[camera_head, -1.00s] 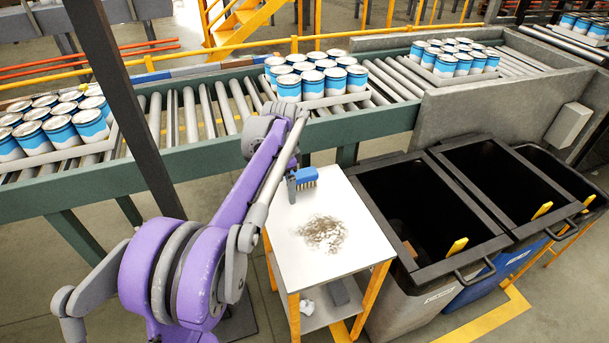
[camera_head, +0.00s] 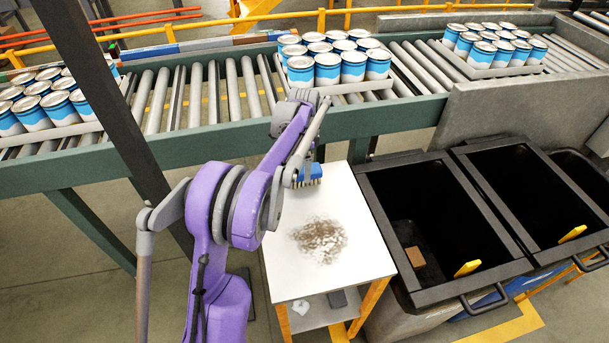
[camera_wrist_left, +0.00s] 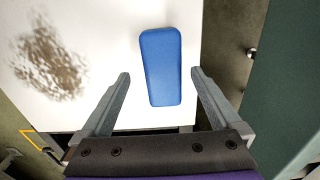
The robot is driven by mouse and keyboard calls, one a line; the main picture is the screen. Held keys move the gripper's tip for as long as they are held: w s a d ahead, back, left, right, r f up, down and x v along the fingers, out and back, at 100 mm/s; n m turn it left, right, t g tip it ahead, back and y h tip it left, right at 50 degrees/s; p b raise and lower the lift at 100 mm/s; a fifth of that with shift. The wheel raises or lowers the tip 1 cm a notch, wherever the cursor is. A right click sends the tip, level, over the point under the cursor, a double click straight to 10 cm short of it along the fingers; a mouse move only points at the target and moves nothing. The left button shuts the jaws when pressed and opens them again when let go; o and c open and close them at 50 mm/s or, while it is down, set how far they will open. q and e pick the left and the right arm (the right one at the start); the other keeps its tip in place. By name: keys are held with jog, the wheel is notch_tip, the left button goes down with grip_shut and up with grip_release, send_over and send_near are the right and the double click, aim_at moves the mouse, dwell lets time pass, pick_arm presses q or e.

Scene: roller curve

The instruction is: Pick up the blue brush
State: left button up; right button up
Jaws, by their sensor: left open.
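The blue brush (camera_head: 310,174) lies bristles down near the far edge of the white-topped small table (camera_head: 290,263). Its bristles show at its near side in the head view. In the left wrist view the blue back of the brush (camera_wrist_left: 161,66) is ahead of my left gripper (camera_wrist_left: 158,84), between the lines of its two fingers. The fingers are spread wide and do not touch the brush. In the head view my left gripper (camera_head: 297,178) is just left of the brush, partly hidden by the arm. My right gripper does not show.
A patch of brown debris (camera_head: 320,240) lies mid-table. Black-rimmed bins (camera_head: 430,225) stand close on the right, one with a brown block (camera_head: 415,257) inside. Behind runs a roller conveyor (camera_head: 235,95) with trays of blue-and-white cans (camera_head: 327,70). A dark post (camera_head: 105,100) stands left.

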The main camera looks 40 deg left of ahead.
pick_arm(q)
jog(key=f, duration=0.5)
jog(key=shift+w+a, duration=0.1)
jog(key=shift+w, duration=0.1)
jog(key=shift+r, duration=0.1)
jog(key=c, duration=1.5)
notch_tip(320, 180, up, 10)
